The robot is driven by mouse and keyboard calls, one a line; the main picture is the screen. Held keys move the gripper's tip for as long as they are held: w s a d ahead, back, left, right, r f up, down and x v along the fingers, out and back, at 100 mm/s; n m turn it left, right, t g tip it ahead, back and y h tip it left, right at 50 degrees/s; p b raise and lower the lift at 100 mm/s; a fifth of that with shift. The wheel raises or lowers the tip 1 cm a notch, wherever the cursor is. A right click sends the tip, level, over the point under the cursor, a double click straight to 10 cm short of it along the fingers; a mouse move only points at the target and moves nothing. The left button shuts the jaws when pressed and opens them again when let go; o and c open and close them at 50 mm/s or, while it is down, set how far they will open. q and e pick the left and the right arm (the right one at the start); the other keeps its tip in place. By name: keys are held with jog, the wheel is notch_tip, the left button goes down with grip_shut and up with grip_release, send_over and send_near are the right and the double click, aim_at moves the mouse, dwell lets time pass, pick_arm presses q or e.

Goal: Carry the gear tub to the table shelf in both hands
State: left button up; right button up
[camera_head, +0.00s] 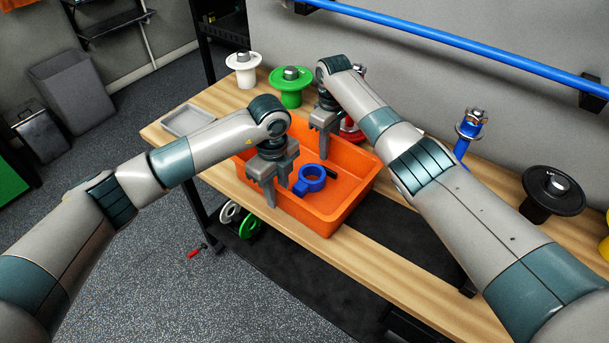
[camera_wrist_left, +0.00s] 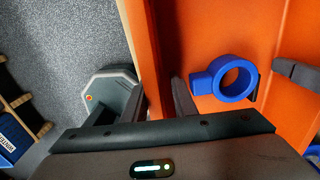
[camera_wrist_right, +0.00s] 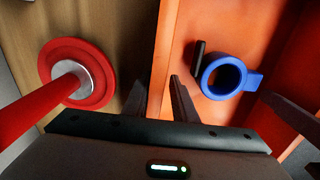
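The orange gear tub (camera_head: 342,221) sits on the wooden table, close to its front edge. A blue ring-shaped piece (camera_head: 311,180) with a block on one side lies in it, beside a small black part. My left gripper (camera_head: 278,190) has its fingers on either side of the tub's left wall and looks shut on it; this wall also shows in the left wrist view (camera_wrist_left: 142,40). My right gripper (camera_head: 323,148) looks shut on the opposite wall, seen in the right wrist view (camera_wrist_right: 165,50). Its fingertips are partly hidden in the head view.
A grey tray (camera_head: 188,120), a white spool (camera_head: 243,72) and a green spool (camera_head: 291,92) stand at the table's back left. A red one (camera_wrist_right: 78,75) stands close beside the tub. A blue post (camera_head: 465,135) and black disc (camera_head: 553,192) are further right.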

pick_arm(q)
jog(key=shift+f, duration=0.55)
pick_arm(e)
jog(key=shift+f, duration=0.5)
pick_arm(q)
grip_shut()
pick_arm(e)
grip_shut()
pick_arm(q)
jog(key=shift+r, duration=0.1)
